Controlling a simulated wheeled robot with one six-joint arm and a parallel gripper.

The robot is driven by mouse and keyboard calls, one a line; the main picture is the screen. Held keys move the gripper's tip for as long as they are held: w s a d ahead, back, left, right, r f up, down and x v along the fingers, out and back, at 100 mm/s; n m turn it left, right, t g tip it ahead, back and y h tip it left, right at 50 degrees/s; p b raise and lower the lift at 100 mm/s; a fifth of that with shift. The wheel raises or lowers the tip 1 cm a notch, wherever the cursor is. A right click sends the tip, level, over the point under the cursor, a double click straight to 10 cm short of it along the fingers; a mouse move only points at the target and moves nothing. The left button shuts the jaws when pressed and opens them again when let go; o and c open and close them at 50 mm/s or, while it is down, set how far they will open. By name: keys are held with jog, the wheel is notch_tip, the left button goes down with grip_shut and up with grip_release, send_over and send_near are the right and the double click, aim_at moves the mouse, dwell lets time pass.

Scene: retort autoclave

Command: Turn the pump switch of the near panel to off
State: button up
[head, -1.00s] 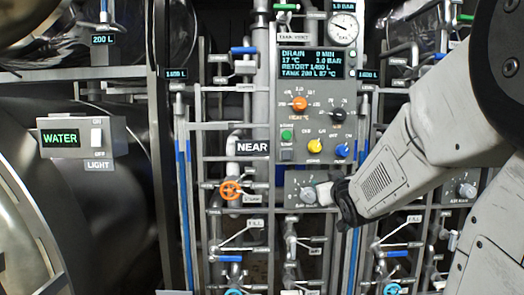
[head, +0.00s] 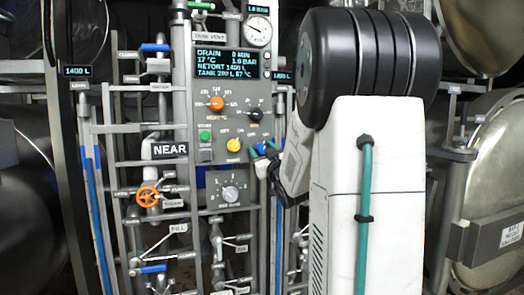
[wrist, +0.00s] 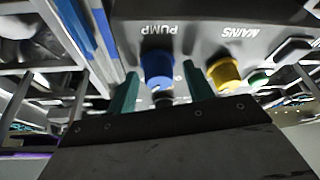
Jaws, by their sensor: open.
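The near panel (head: 205,112) is a grey box with a lit display, and a NEAR sign (head: 170,149) hangs at its left. Its pump switch is a blue knob (wrist: 157,66) under an upside-down PUMP label in the wrist view. In the head view the blue knob (head: 261,149) is at the panel's lower right, partly covered by my gripper (head: 271,158). In the wrist view my gripper (wrist: 161,80) is open, its two teal fingers on either side of the blue knob. Whether they touch it I cannot tell. The knob's pointer setting is not readable.
The yellow MAINS knob (wrist: 224,75) is close beside one finger. An orange knob (head: 216,104), a black knob (head: 255,114) and a green button (head: 205,136) are also on the panel. A grey dial box (head: 229,193) is below. Pipes and an orange handwheel (head: 148,196) stand at left.

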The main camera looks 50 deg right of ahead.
jog(key=shift+w+d+r, duration=0.1)
jog(key=shift+w, duration=0.1)
jog(key=c, duration=1)
jog(key=shift+n, duration=0.5)
jog(key=n+y, duration=0.2)
jog(key=n, duration=0.2)
jog(key=n+y, duration=0.2)
jog(key=n, duration=0.1)
jog(key=shift+n, duration=0.4)
jog(key=n+y, duration=0.1)
jog(key=n, duration=0.2)
jog(key=n+g+y, duration=0.1)
jog(key=n, duration=0.2)
jog(key=shift+g, duration=0.3)
jog(key=o, duration=1)
